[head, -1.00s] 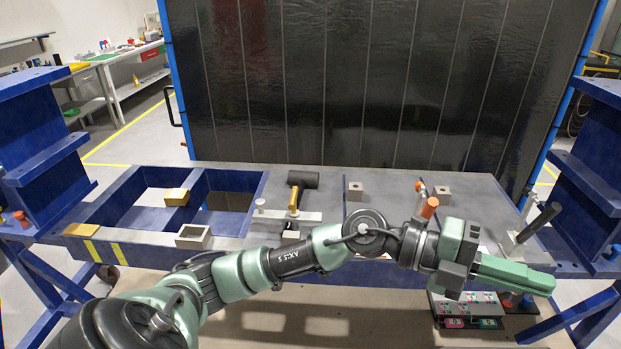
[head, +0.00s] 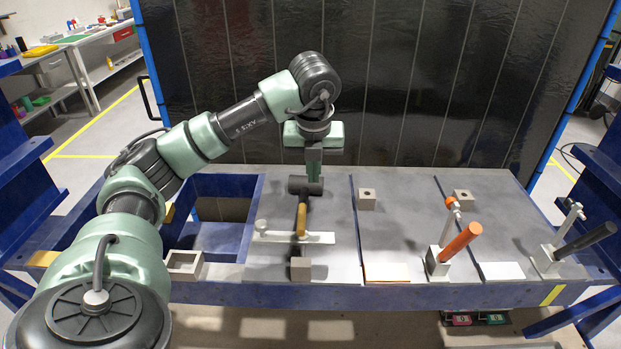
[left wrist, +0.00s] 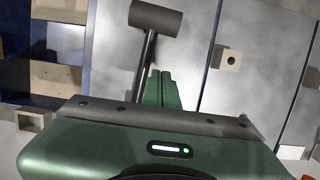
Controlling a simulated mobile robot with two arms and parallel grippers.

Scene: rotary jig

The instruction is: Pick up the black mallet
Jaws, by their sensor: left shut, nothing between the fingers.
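The black mallet (head: 301,213) lies on the grey work surface, its dark cylindrical head towards the back and its tan handle pointing to the front, across a pale metal bar. It also shows in the left wrist view (left wrist: 155,18), head at the top, with the lower handle hidden by my gripper. My left gripper (head: 313,176) points down just behind or above the mallet's head. Its green fingers (left wrist: 162,90) are together and empty, beside the handle in the left wrist view. Whether they touch the mallet I cannot tell. My right gripper is out of view.
The pale bar (head: 275,237) lies under the handle. A small block (head: 300,269) stands in front, another (head: 367,199) to the right. An orange-handled clamp (head: 455,245) and a black-handled clamp (head: 580,245) stand further right. A dark panel (head: 420,80) rises behind.

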